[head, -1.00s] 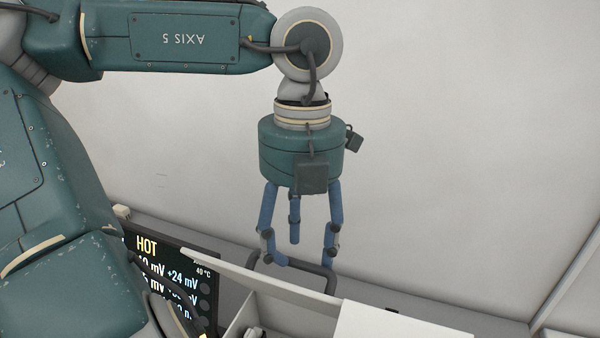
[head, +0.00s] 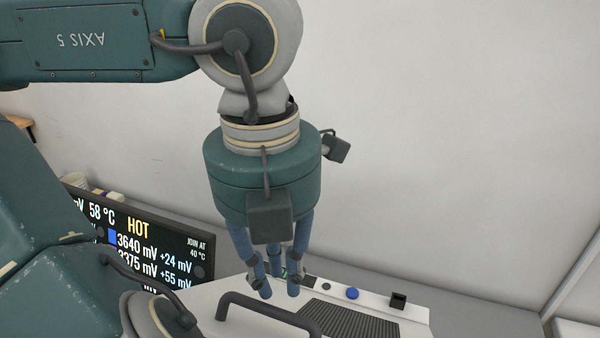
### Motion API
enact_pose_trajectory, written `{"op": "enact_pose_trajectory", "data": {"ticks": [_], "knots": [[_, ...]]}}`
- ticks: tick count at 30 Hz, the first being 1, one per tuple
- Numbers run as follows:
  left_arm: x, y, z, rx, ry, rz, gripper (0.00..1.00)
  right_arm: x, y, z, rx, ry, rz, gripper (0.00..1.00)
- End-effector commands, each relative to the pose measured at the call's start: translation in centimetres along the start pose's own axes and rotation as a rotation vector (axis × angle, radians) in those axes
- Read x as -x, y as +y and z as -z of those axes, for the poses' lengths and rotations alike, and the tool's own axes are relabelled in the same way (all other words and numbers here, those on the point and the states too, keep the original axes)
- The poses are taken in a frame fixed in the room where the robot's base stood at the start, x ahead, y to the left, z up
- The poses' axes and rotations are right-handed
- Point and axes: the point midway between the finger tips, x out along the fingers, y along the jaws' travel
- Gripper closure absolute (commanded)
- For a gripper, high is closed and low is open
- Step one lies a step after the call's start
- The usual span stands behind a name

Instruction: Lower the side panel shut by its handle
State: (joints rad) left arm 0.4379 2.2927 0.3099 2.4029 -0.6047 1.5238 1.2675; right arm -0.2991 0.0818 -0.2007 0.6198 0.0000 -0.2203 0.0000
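The dark bar handle (head: 268,307) stands on a white panel (head: 205,308) at the bottom of the head view. The panel is cut off by the lower frame edge and partly hidden by my arm, so I cannot tell whether it is fully shut. My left gripper (head: 277,290) points down, with its blue fingers drawn fairly close together. Its fingertips show just behind the handle bar, and I see no handle between them. Whether they touch the handle or the casing is unclear. My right gripper is not in view.
A dark display (head: 150,245) with readings stands at the left behind my arm. Right of the fingers lie a ribbed grille (head: 350,322), a blue button (head: 352,293) and a small black block (head: 398,300). A pale wall (head: 450,130) rises behind; the air at right is free.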

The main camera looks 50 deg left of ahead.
Motion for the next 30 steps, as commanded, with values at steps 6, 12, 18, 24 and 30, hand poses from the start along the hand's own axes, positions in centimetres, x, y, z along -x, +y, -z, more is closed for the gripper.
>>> {"op": "enact_pose_trajectory", "data": {"ticks": [6, 12, 18, 24, 30], "knots": [[0.1, 0.0, 0.0, 0.001, 0.0, 0.002, 0.62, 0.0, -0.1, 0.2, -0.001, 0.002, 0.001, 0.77], [0.5, -0.1, 0.0, 0.001, 0.0, 0.002, 0.62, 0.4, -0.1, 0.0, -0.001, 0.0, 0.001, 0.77], [2.8, -0.1, -0.1, 0.002, -0.001, 0.003, 0.62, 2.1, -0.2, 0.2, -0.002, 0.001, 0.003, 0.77], [5.2, -0.1, 0.0, 0.001, 0.0, 0.003, 0.62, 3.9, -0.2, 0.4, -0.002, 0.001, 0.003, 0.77], [6.3, 0.0, 0.0, 0.001, 0.001, 0.002, 0.62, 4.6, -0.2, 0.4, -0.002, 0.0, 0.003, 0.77]]}}
